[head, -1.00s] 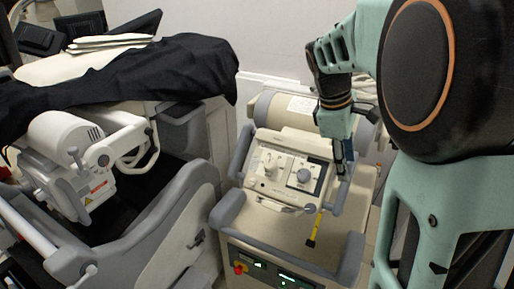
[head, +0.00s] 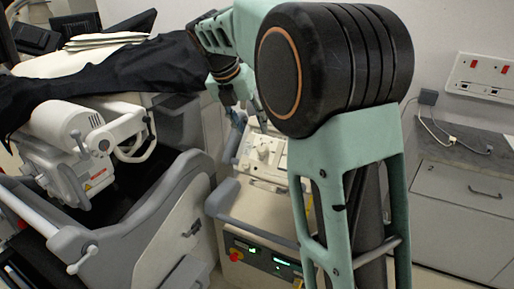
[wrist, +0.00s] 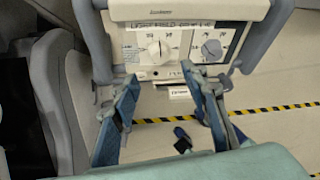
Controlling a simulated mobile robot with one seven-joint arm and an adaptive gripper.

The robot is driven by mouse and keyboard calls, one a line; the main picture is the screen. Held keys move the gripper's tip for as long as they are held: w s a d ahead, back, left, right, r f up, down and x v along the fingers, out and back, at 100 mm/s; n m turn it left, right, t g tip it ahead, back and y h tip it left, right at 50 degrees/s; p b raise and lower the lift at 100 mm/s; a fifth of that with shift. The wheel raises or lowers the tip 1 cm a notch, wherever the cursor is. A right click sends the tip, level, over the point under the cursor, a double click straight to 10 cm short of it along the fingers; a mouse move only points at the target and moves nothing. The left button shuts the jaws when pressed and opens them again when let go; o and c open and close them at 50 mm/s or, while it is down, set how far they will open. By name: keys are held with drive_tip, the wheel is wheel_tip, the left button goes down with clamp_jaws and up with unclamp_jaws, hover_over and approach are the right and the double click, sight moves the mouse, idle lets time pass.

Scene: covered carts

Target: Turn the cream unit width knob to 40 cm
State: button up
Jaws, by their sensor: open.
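The cream unit (head: 228,203) stands in the middle of the head view, partly hidden behind my arm. In the wrist view, its front panel (wrist: 182,68) carries a white knob (wrist: 158,48) on the left and a grey knob (wrist: 212,49) on the right, each with a printed scale. A label reading "LIGHT FIELD" and blurred letters runs above them. I cannot read the scale numbers or tell which knob sets width. My gripper (wrist: 161,75) is open and empty, its blue fingers spread in front of the panel, apart from both knobs. In the head view, my arm hides the panel's right side.
A grey and white cart (head: 165,200) with a black cover (head: 110,85) stands close on the left. A counter with drawers (head: 465,190) is on the right. Below the panel, the wrist view shows yellow-black tape (wrist: 270,110) and a dark blue object (wrist: 183,140).

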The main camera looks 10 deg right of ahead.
sight(261, 147)
drive_tip(key=x, duration=0.9)
drive_tip(key=shift+w+d+f, duration=0.1)
drive_tip(key=shift+d+f, duration=0.1)
drive_tip(key=shift+f, duration=0.15)
clamp_jaws()
